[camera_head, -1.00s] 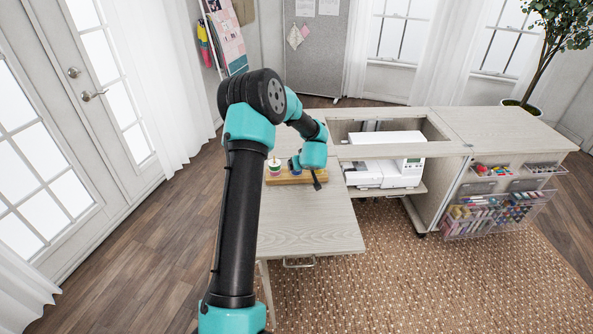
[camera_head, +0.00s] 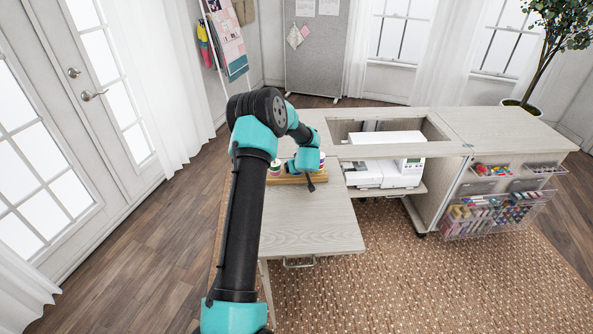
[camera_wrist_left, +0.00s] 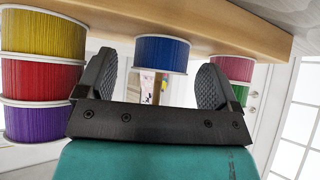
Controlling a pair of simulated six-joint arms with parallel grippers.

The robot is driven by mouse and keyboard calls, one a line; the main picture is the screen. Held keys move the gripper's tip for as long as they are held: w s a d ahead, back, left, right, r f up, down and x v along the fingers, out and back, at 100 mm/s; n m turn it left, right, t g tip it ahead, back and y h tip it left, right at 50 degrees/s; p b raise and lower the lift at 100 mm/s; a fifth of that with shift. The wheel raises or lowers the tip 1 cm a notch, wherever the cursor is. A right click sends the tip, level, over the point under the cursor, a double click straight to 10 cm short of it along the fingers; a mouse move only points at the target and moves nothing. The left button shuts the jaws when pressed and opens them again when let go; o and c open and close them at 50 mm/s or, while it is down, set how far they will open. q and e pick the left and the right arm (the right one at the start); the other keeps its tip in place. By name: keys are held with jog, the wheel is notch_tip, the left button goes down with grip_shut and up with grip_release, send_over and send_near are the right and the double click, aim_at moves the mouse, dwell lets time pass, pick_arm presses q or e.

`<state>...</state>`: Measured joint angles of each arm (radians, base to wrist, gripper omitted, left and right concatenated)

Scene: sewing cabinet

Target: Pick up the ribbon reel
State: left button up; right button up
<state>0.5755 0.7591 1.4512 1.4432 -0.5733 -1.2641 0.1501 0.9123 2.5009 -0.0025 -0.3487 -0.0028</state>
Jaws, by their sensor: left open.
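In the left wrist view a blue ribbon reel (camera_wrist_left: 160,54) with white rims sits against a light wooden board (camera_wrist_left: 225,28). My left gripper (camera_wrist_left: 158,68) is open, with one black finger on each side of the blue reel. The picture does not settle whether the fingers touch it. A stack of yellow (camera_wrist_left: 42,36), red (camera_wrist_left: 38,79) and purple (camera_wrist_left: 33,120) reels is at left. A pink-red reel (camera_wrist_left: 232,68) and a green one (camera_wrist_left: 240,93) are at right. In the head view my left gripper (camera_head: 311,186) is at the wooden reel stand (camera_head: 290,179). My right gripper is not in view.
The stand is on the pale cabinet leaf (camera_head: 310,228), whose front part is bare. A white sewing machine (camera_head: 385,172) sits to the right, under a cut-out opening. A clear rack of supplies (camera_head: 495,212) hangs further right.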

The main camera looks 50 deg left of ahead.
pick_arm(q)
jog(key=shift+w+a+f, duration=0.1)
jog(key=shift+a+f, duration=0.05)
jog(key=shift+f, duration=0.05)
jog(key=shift+c, duration=0.3)
jog(key=c, duration=0.9)
